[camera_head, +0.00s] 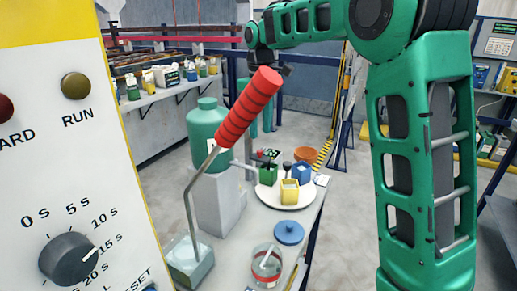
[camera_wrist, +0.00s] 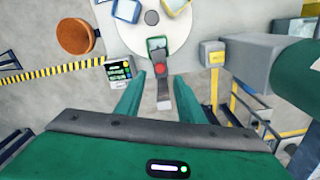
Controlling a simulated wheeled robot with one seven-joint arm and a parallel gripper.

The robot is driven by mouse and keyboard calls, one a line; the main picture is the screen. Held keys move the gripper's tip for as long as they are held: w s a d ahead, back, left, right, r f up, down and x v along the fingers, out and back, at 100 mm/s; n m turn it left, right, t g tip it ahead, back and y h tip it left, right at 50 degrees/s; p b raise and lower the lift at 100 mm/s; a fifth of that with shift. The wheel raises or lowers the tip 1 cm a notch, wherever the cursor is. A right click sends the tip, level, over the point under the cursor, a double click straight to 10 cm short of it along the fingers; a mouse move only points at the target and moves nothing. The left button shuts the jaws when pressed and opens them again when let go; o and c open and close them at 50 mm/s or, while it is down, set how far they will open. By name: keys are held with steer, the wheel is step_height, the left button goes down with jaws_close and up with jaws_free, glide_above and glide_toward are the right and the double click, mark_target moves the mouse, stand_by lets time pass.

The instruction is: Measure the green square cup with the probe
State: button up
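The green square cup (camera_head: 268,174) stands at the left side of the white round plate (camera_head: 292,200), and it shows just beyond my fingertips in the wrist view (camera_wrist: 157,42). My gripper (camera_wrist: 160,76) points down with its two teal fingers on either side of a slim grey probe (camera_wrist: 162,94) with a red round spot.
A yellow cup (camera_head: 289,191) and a blue cup (camera_head: 301,173) share the plate. A small keypad box (camera_wrist: 119,72) and an orange-brown bowl (camera_wrist: 75,36) lie nearby. A teal bottle (camera_head: 207,135), a red-handled lever (camera_head: 248,107) and a blue lid (camera_head: 289,232) stand nearer my body camera.

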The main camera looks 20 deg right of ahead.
mark_target(260, 150)
step_height(260, 150, down, 7)
steer(key=shift+f, duration=0.15)
stand_by(0.4)
